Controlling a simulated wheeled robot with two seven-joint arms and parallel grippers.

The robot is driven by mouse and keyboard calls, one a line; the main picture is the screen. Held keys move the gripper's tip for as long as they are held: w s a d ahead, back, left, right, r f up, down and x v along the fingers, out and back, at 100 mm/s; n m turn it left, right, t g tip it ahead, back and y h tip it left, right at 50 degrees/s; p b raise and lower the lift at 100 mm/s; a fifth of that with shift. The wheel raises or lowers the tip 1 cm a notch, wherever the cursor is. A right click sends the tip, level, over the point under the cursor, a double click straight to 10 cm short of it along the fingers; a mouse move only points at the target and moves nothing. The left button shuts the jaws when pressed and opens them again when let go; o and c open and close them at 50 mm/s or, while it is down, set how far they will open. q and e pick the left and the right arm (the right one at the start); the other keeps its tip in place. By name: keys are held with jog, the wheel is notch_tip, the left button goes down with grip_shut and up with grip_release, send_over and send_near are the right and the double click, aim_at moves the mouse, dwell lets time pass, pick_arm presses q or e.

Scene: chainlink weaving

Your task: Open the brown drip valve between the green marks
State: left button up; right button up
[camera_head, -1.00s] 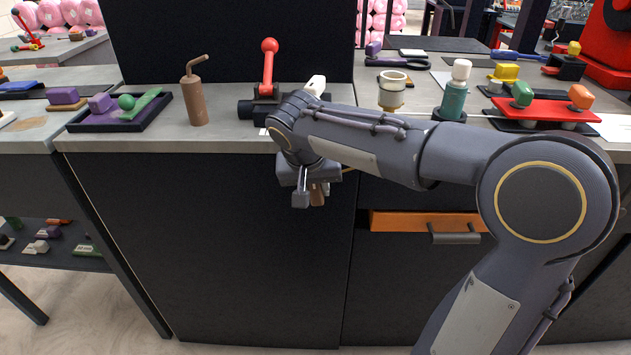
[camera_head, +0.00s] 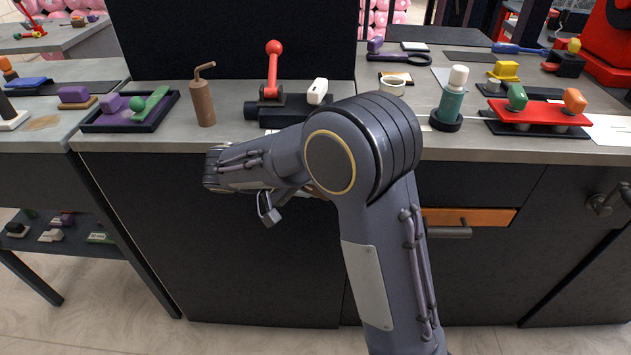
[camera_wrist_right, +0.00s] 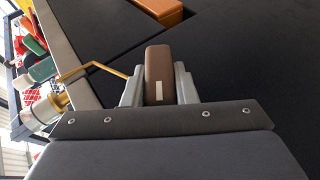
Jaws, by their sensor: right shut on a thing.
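In the right wrist view a brown block-like handle (camera_wrist_right: 158,70) with a small white stripe sits between the two grey fingers of my right gripper (camera_wrist_right: 158,88), which is shut on it. A thin bent brass-coloured rod (camera_wrist_right: 95,66) runs from a brass and white fitting (camera_wrist_right: 45,110) toward the handle. I take the handle to be the brown drip valve's. In the head view my right gripper is mostly hidden behind my own arm, at the front of the dark cabinet below the counter edge. I cannot make out green marks. My left gripper is not in view.
On the counter stand a brown spouted bottle (camera_head: 203,103), a red-knobbed lever (camera_head: 272,70), a white block (camera_head: 317,91), a cream cup (camera_head: 392,85) and a teal bottle (camera_head: 453,98). An orange drawer (camera_head: 480,217) is to the right. The cabinet front (camera_head: 150,230) at left is clear.

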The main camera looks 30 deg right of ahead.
jog(key=shift+h, duration=0.6)
jog(key=o, duration=1)
jog(key=shift+a, duration=0.1)
jog(key=p+v, duration=0.1)
jog(key=v, duration=0.6)
jog(key=shift+w+a+r, duration=0.1)
jog(key=shift+a+r, duration=0.1)
jog(key=shift+a, duration=0.05)
